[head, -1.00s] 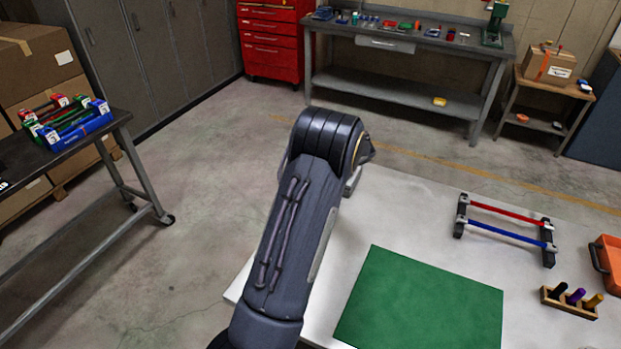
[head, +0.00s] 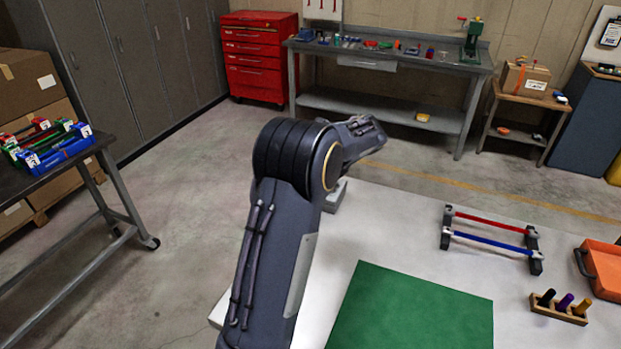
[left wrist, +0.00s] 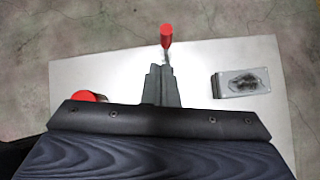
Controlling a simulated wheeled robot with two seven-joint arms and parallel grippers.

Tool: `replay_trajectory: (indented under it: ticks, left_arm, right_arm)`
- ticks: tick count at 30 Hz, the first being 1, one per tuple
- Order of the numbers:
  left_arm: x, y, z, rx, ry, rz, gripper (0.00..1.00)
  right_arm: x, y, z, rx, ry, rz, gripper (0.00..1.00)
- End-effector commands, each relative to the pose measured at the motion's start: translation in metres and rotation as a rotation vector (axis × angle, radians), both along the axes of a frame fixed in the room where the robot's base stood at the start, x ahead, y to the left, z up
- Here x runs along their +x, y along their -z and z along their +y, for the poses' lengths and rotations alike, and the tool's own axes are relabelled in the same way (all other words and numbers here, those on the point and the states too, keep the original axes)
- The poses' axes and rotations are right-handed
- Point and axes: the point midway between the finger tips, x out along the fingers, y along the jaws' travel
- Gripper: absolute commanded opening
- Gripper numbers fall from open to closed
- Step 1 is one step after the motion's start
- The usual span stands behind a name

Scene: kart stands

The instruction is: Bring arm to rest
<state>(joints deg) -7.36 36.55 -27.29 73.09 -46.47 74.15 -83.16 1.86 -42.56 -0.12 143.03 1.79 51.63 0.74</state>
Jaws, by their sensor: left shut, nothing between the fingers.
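One of my arms (head: 275,220) rises from the bottom of the head view, bends at a dark rounded joint, and its far part points to the right over the back left of the white table (head: 395,215). No gripper shows in the head view. In the left wrist view my left gripper (left wrist: 161,72) is shut and empty above a white surface. A red-handled tool (left wrist: 166,36) with a thin shaft appears just beyond the fingertips. My right gripper is in neither view.
The table holds a green mat (head: 415,310), a rack with red and blue bars (head: 490,236), a wooden block with pegs (head: 560,308) and an orange tray (head: 603,262). The left wrist view shows a metal plate (left wrist: 241,83) and a red cylinder (left wrist: 88,96). A dark cart (head: 75,170) stands left.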

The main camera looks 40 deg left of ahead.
Motion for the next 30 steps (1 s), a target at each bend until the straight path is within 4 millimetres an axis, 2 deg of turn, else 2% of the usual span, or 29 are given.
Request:
replay_trajectory:
  ticks: [11,14,17,20,23,30]
  left_arm:
    - [-0.001,0.0,0.0,-0.006,-0.006,-0.007,0.0]
    - [-0.013,-0.001,-0.004,-0.054,-0.055,-0.061,0.0]
    - [-0.038,-0.004,-0.018,-0.164,-0.171,-0.186,0.0]
    - [-0.073,-0.009,-0.045,-0.322,-0.348,-0.346,0.0]
    - [-0.109,-0.017,-0.082,-0.485,-0.547,-0.495,0.0]
    - [-0.198,-0.032,-0.176,-0.823,-1.041,-0.728,0.0]
  right_arm:
    - [0.0,0.0,0.0,0.0,0.0,0.0,0.92]
    - [0.0,0.0,0.0,0.0,0.0,0.0,0.92]
    - [0.0,0.001,0.0,0.0,0.0,0.0,0.92]
    - [0.0,0.001,0.0,0.0,0.0,0.0,0.92]
    - [0.0,0.002,0.0,0.0,0.0,0.0,0.92]
    - [0.0,0.003,0.0,0.0,0.0,0.0,0.92]
